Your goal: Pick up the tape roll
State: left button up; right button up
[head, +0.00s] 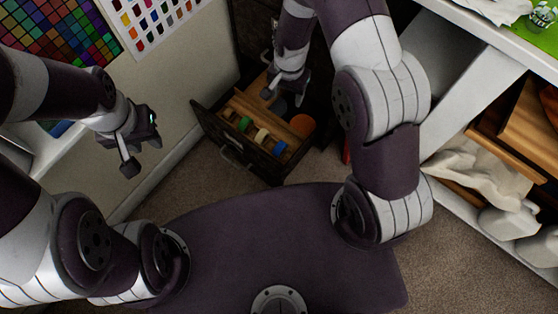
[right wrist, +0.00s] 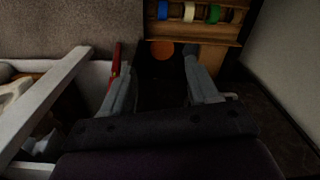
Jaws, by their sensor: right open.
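Several tape rolls stand on edge in a row in a wooden rack inside the open dark drawer: a green one (head: 245,124), a cream-white one (head: 262,136) and a blue one (head: 280,148) show clearly. In the right wrist view the blue roll (right wrist: 162,10), white roll (right wrist: 189,12) and green roll (right wrist: 213,14) are at the top edge. My right gripper (head: 284,97) is open and empty above the back part of the drawer, behind the row; its fingers (right wrist: 155,75) also show apart in the wrist view. My left gripper (head: 141,155) is open and empty, left of the drawer.
An orange disc (head: 302,124) lies in the drawer (head: 235,154), right of the rolls. A red object (head: 346,150) is right of the drawer, partly behind my right arm. A white shelf unit (head: 450,105) with cloth stands right. Colour charts (head: 60,35) hang left.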

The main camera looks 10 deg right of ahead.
aim_at(280, 146)
jog(key=f+m+b, duration=0.1)
jog(key=f+b, duration=0.3)
jog(key=f, duration=0.5)
jog(key=a+f+m+b, duration=0.1)
jog(key=f+b, duration=0.2)
jog(key=f, duration=0.7)
jog(key=w+f+b, duration=0.1)
jog(key=f+b, duration=0.3)
jog(key=f, duration=0.5)
jog(key=shift+w+a+f+m+b, duration=0.1)
jog(key=shift+a+f+m+b, duration=0.05)
jog(key=shift+a+m+b, duration=0.2)
jog(key=f+b, duration=0.2)
jog(key=f, duration=0.1)
jog(key=f+b, duration=0.1)
jog(key=f, duration=0.1)
jog(key=shift+s, duration=0.25)
pick_arm(q)
notch_tip(280, 146, down, 20)
jog(key=shift+r, duration=0.2)
pick_arm(e)
jog(key=shift+r, duration=0.1)
grip_shut()
